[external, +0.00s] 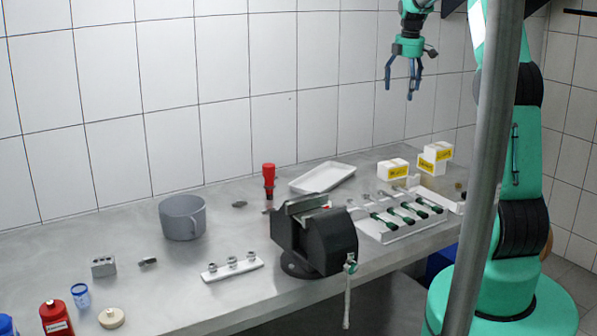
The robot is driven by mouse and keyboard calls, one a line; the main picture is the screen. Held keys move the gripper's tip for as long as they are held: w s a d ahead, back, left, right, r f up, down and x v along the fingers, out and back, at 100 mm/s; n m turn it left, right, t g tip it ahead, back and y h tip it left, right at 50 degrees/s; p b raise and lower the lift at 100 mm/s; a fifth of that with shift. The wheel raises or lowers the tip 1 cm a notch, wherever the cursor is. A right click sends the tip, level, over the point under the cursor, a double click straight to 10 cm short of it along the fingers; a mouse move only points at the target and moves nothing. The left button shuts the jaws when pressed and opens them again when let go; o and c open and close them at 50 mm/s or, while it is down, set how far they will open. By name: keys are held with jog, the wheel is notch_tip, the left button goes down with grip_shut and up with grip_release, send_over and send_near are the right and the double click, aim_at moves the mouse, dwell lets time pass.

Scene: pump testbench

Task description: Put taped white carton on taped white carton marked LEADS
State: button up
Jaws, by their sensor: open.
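Small white cartons with yellow tape or label bands are grouped at the back right of the bench. One carton (392,170) sits on the left by itself. To its right, a lower carton (431,167) and a higher-looking carton (438,151) overlap; I cannot tell whether the latter rests on the lower one or stands behind it. The print is too small to read, so I cannot tell which is marked LEADS. My gripper (399,92) is open and empty, fingers pointing down, well above the bench near the cartons.
A rack with green-handled tools (395,222) lies in front of the cartons. A dark vise (315,240) stands at the bench's front edge. A grey pole crosses the view.

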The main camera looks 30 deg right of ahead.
jog(key=s+a+r+m+t, duration=0.1)
jog(key=s+a+r+m, duration=0.3)
jog(key=s+a, duration=0.65)
jog(key=s+a+r+m+t, duration=0.1)
jog(key=s+a+r+m, duration=0.1)
jog(key=s+a+r, duration=0.8)
jog(key=s+a+f+m+t, duration=0.1)
jog(key=s+a+f+m, duration=0.2)
jog(key=s+a+f, duration=0.2)
jog(key=s+a+f+m+t, duration=0.1)
jog(key=s+a+f+m, duration=0.2)
jog(key=s+a, duration=0.7)
jog(key=s+f, duration=0.2)
jog(key=s, duration=0.2)
jog(key=shift+f+y, duration=0.4)
